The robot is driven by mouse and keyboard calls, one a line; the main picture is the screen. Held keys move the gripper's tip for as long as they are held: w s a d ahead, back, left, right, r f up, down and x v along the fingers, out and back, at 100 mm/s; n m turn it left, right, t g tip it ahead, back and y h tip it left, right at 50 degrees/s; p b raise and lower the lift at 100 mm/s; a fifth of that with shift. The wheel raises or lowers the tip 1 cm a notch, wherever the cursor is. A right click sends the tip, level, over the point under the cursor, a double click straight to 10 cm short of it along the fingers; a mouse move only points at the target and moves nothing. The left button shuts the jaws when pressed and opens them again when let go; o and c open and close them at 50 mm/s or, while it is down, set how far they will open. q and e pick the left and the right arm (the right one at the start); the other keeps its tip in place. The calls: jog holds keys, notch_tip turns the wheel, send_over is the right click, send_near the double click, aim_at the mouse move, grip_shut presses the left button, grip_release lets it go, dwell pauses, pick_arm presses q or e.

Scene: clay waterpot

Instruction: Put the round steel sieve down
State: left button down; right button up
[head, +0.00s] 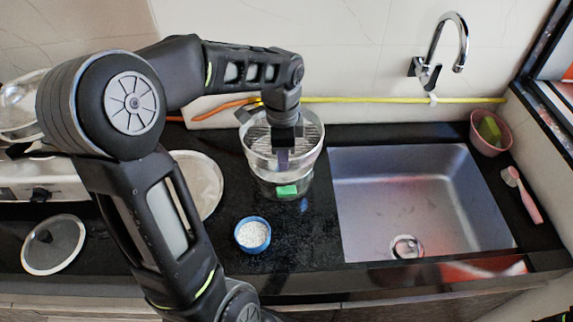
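The round steel sieve (309,132) is a meshed disc with a rim, level in the head view, at the top of a clear round glass vessel (302,183) on the black counter left of the sink. I cannot tell whether the sieve rests on the vessel or is held just above it. My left gripper (284,165) points straight down over the sieve's near middle, and its wrist hides part of the mesh. Its fingers are small and dark here, so their gap and any grip on the sieve are unclear.
A green block (287,190) shows at the glass vessel. A blue bowl of white grains (253,234) stands in front. A pale plate (206,182) and a lid (54,244) lie left. The steel sink (420,195) is empty; a pink bowl (489,136) and brush (523,195) are right.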

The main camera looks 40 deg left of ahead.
pick_arm(q)
notch_tip(320, 180, down, 3)
jog(key=shift+s+r+p, duration=0.1)
jog(key=shift+s+p, duration=0.05)
jog(key=shift+p, duration=0.15)
jog(key=shift+f, duration=0.45)
jog(key=shift+f, duration=0.1)
jog(key=shift+f+b, duration=0.5)
jog(key=c, duration=1.7)
grip_release()
jog(key=shift+r, duration=0.1)
